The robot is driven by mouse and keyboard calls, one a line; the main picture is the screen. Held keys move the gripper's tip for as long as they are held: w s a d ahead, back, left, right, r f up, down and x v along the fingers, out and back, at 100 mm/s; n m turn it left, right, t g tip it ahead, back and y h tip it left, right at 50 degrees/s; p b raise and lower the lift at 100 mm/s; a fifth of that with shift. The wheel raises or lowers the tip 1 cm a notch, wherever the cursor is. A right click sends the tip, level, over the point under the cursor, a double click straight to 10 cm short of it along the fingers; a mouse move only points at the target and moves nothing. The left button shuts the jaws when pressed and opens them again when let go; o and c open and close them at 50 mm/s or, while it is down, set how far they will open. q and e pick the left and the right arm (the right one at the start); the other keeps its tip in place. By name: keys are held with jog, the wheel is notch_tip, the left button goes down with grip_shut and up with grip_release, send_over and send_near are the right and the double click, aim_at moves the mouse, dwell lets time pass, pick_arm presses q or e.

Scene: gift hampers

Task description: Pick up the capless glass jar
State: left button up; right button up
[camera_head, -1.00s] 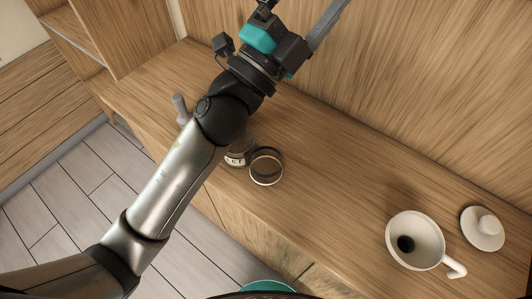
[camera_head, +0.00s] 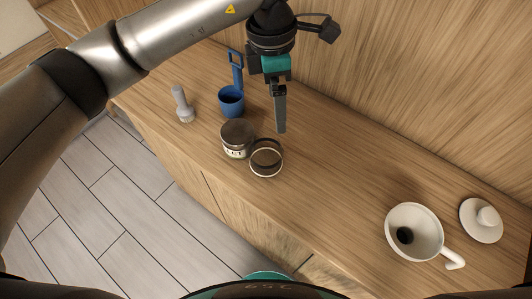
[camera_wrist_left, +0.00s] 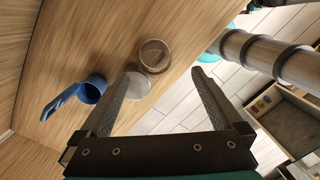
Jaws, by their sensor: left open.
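The capless glass jar (camera_head: 266,158) stands upright on the wooden counter in the head view, its round mouth open at the top. It also shows in the left wrist view (camera_wrist_left: 154,56), just beyond the fingertips. A lidded jar (camera_head: 237,138) with a label stands right beside it, on its left; in the left wrist view this jar (camera_wrist_left: 138,88) is partly hidden by a finger. My left gripper (camera_head: 281,130) points down above the counter, behind the capless jar. My right gripper is not seen.
A blue cup with a long handle (camera_head: 231,102) and a grey handled tool (camera_head: 184,106) stand left of the jars. A white teapot (camera_head: 415,228) and its lid (camera_head: 482,220) are at the right. The counter between jars and teapot is clear. A wooden wall rises behind.

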pick_arm(q)
jog(key=a, duration=0.2)
jog(key=y+p, duration=0.1)
send_near(266, 143)
jog(key=s, duration=0.3)
jog(key=shift+s+d+r, duration=0.1)
jog(key=shift+s+r, duration=0.1)
jog(key=shift+s, duration=0.1)
notch_tip(266, 143, down, 5)
jog(key=shift+s+f+p, duration=0.1)
jog(key=shift+p, duration=0.35)
grip_shut()
